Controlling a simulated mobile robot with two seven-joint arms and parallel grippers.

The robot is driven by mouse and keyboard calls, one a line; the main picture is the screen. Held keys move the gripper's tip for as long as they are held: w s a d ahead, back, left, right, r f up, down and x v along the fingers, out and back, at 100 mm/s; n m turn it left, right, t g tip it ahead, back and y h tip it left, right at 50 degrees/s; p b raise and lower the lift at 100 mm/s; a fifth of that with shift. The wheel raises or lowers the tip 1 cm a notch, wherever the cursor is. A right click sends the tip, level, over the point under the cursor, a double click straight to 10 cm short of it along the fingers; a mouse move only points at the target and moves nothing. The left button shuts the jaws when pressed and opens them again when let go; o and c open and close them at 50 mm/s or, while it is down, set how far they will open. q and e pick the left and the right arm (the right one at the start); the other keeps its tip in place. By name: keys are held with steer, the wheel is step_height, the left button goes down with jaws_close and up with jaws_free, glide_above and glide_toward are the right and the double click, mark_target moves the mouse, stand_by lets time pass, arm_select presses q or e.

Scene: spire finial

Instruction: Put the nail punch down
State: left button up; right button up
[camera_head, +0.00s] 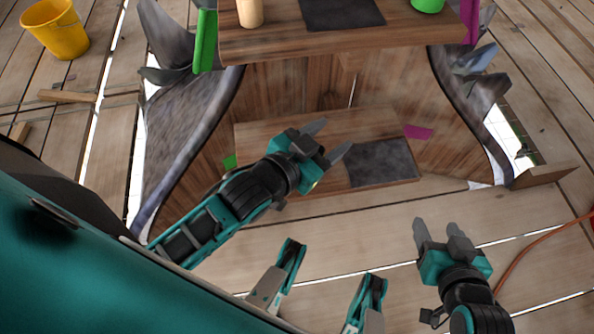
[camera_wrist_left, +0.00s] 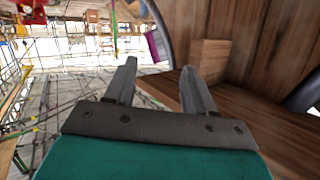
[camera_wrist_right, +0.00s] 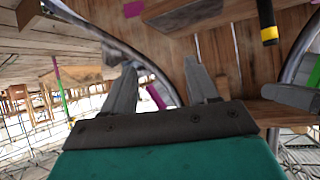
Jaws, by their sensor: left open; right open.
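A black tool with a yellow band (camera_wrist_right: 267,22) shows at the top right of the right wrist view; it may be the nail punch, but its upper part is cut off. I cannot make out a nail punch clearly in the head view. My left gripper (camera_head: 326,142) is open over the lower wooden shelf (camera_head: 270,130), left of its dark mat (camera_head: 382,162). Nothing shows between its fingers in the left wrist view (camera_wrist_left: 155,85). My right gripper (camera_head: 436,229) is open and empty over the plank floor, in front of the shelf.
An upper wooden board (camera_head: 280,35) spans the back, with a pale cylinder (camera_head: 250,13) and a green cup (camera_head: 428,4) on it. Curved grey and wooden sides flank the shelf. A yellow bucket (camera_head: 55,28) stands far left. An orange cable (camera_head: 530,245) lies at right.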

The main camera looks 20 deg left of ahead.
arm_select(q)
steer(key=s+a+f+n+g+y, duration=0.2)
steer(key=s+a+f+g, duration=0.1)
steer(key=s+f, duration=0.3)
steer(key=shift+a+f+n, duration=0.3)
steer(key=shift+a+n, duration=0.1)
steer(key=shift+a, duration=0.3)
steer(key=shift+r, duration=0.1)
arm_select(e)
steer(key=shift+r, duration=0.15)
arm_select(q)
steer(key=s+a+r+y+p, duration=0.1)
steer(key=a+r+p, duration=0.2)
steer(key=r+p, duration=0.9)
steer(key=p, duration=0.5)
steer(key=shift+s+a+r+p, duration=0.15)
steer(key=shift+s+p, duration=0.2)
arm_select(e)
steer(key=s+d+r+h, duration=0.1)
steer(key=d+r, duration=0.2)
steer(key=r, duration=0.9)
steer(key=shift+s+d, duration=0.25)
steer(key=shift+s, duration=0.1)
arm_select(q)
steer(key=shift+a, duration=0.1)
arm_select(e)
steer(key=shift+a, duration=0.15)
